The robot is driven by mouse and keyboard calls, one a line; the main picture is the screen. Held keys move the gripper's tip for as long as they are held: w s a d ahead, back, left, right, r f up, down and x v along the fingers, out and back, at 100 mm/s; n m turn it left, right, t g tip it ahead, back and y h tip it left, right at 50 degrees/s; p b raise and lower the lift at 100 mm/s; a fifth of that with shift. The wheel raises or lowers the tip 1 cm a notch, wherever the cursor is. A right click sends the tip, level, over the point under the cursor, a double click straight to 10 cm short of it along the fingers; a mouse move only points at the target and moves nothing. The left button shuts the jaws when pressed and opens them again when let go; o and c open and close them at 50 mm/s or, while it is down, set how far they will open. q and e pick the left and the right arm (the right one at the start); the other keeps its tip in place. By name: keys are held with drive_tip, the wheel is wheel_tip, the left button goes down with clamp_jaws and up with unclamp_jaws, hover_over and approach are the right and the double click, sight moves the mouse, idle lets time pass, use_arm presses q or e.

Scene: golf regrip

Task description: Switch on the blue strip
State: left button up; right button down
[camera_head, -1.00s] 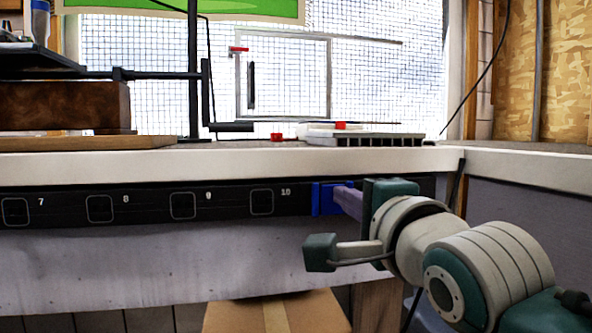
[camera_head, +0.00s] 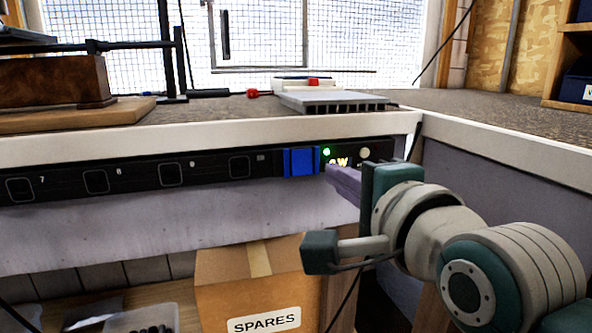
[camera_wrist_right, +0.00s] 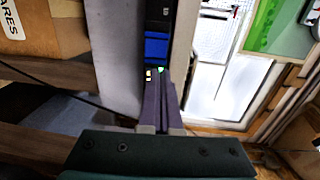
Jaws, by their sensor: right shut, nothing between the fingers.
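The black power strip (camera_head: 210,170) runs along the bench's front face below the white edge, with several numbered sockets. Its blue switch (camera_head: 301,161) is at the strip's right part, and a small green light (camera_head: 326,152) glows just right of it. In the right wrist view the blue switch (camera_wrist_right: 157,48) is just beyond my fingertips. My right gripper (camera_head: 331,172) is shut and empty, its purple fingers just right of the switch, below the green light. I cannot tell whether the fingertips touch the strip. My left gripper is in neither view.
A grey slatted tray (camera_head: 325,102) with red pieces lies on the bench above the strip. A cardboard box (camera_head: 225,285) labelled SPARES stands below, beside a clear bin (camera_head: 145,318). A wooden block (camera_head: 50,82) sits on the bench at left.

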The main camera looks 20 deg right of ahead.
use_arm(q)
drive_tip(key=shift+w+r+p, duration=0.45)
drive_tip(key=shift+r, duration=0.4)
use_arm(e)
drive_tip(key=s, duration=0.4)
drive_tip(key=shift+s+d+r, duration=0.1)
drive_tip(key=shift+s+r, duration=0.2)
drive_tip(key=shift+r, duration=0.1)
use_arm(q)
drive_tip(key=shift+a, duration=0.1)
